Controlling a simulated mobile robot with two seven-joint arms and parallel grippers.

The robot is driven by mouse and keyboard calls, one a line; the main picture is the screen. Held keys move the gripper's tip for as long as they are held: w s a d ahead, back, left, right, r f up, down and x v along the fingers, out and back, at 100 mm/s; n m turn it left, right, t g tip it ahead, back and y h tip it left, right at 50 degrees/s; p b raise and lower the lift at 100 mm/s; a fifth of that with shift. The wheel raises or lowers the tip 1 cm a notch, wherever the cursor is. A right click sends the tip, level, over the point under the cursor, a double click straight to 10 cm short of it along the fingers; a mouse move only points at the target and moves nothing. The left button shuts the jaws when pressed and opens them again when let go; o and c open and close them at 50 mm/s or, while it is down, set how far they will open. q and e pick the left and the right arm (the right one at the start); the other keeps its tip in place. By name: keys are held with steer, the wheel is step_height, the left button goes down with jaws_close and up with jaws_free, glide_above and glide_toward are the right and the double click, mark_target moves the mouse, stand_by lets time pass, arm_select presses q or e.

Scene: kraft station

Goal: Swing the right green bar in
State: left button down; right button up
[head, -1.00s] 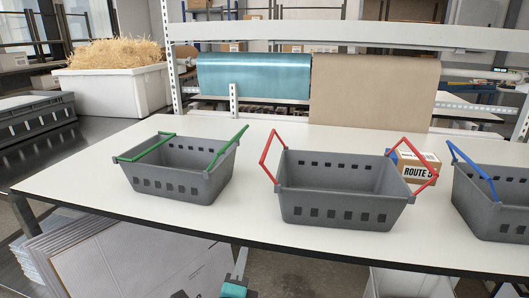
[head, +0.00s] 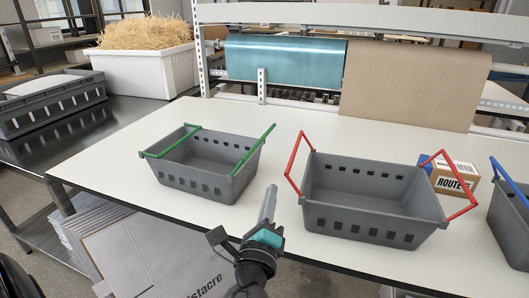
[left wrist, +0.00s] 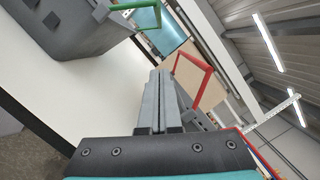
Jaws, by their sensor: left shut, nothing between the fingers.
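A grey basket (head: 203,178) with two green bars stands at the left of the white table. Its left green bar (head: 170,143) lies across the basket's top. Its right green bar (head: 254,148) is swung outward and slants up over the right rim. My left gripper (head: 269,190) is shut and empty in front of the table, to the right of and apart from that basket. In the left wrist view the shut fingers (left wrist: 158,85) point away, with a green bar (left wrist: 138,8) at upper left. My right gripper is not in view.
A grey basket (head: 360,212) with red bars, both swung outward, stands right of my gripper. A cardboard box (head: 450,176) is behind it, and a basket with a blue bar (head: 510,185) is at the right edge. Bare table lies between the green-barred and red-barred baskets.

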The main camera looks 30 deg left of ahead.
mark_target(261, 140)
arm_select(q)
steer(key=shift+w, duration=0.15)
steer(key=w+a+r+p, duration=0.1)
steer(key=w+a+r, duration=0.2)
steer(key=w+a, duration=0.4)
steer(key=shift+w+r, duration=0.3)
steer(key=shift+w, duration=0.35)
